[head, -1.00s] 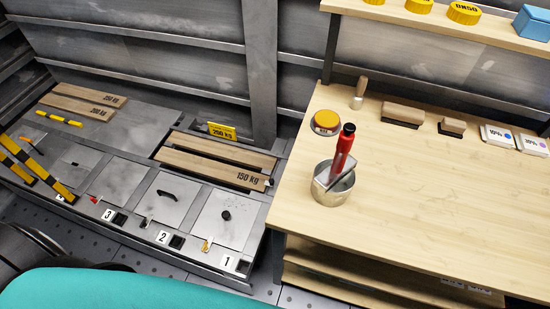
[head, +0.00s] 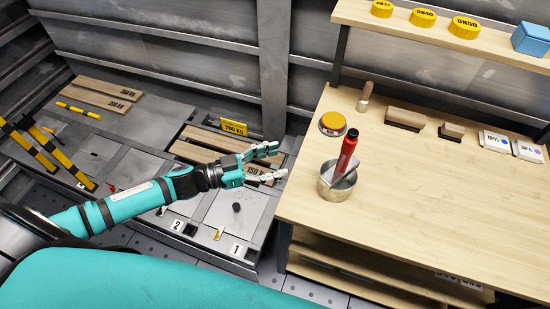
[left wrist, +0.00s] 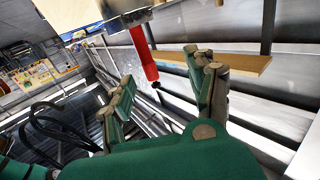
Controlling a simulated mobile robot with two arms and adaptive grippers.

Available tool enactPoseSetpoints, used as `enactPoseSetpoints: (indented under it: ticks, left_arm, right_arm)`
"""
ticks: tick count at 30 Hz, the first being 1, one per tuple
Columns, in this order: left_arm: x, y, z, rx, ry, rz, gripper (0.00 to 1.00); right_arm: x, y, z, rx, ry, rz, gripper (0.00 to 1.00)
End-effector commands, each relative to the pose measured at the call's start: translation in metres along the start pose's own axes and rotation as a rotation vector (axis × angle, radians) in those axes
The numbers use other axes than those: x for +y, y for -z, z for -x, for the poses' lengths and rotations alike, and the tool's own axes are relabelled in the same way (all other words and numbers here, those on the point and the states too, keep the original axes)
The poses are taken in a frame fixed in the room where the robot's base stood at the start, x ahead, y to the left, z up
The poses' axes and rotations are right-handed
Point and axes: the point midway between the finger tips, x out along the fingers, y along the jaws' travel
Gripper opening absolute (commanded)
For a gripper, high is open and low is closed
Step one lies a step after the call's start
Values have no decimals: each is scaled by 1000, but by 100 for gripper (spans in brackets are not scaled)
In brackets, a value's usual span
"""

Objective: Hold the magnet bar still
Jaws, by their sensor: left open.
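A red stick with a black end (head: 347,155) stands tilted in a metal cup (head: 334,189) at the workbench's left side. It may be the magnet bar, but I cannot be sure. Its lower part is hidden in the cup. My left gripper (head: 272,163) is open and empty, left of the cup and apart from it, with its fingers pointing right toward the bench. In the left wrist view the red stick (left wrist: 145,58) shows beyond the open fingers, between them in the picture and not touched. My right gripper is not in view.
The bench (head: 440,215) is mostly clear in front. A yellow-topped round item (head: 332,123), a wooden-handled tool (head: 365,97) and wooden blocks (head: 405,118) stand farther back. A shelf (head: 440,40) runs above. Floor hatches and planks (head: 215,155) lie left of the bench.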

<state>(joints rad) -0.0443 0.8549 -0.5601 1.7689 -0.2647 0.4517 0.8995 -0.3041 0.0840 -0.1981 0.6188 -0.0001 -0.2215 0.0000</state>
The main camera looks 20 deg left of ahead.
Motion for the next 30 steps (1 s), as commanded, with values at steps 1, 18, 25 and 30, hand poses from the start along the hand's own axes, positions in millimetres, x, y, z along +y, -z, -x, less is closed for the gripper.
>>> enactPoseSetpoints:
  ticks: [1,18,25,30]
  left_arm:
    - [9,14,0,13,-39,-2,57]
    - [27,36,-38,38,-95,6,57]
    - [31,37,-85,38,-93,6,57]
    - [34,38,-119,37,-94,6,57]
  right_arm:
    - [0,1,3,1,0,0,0]
    - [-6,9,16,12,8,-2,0]
    - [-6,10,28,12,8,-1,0]
    - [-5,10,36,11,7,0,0]
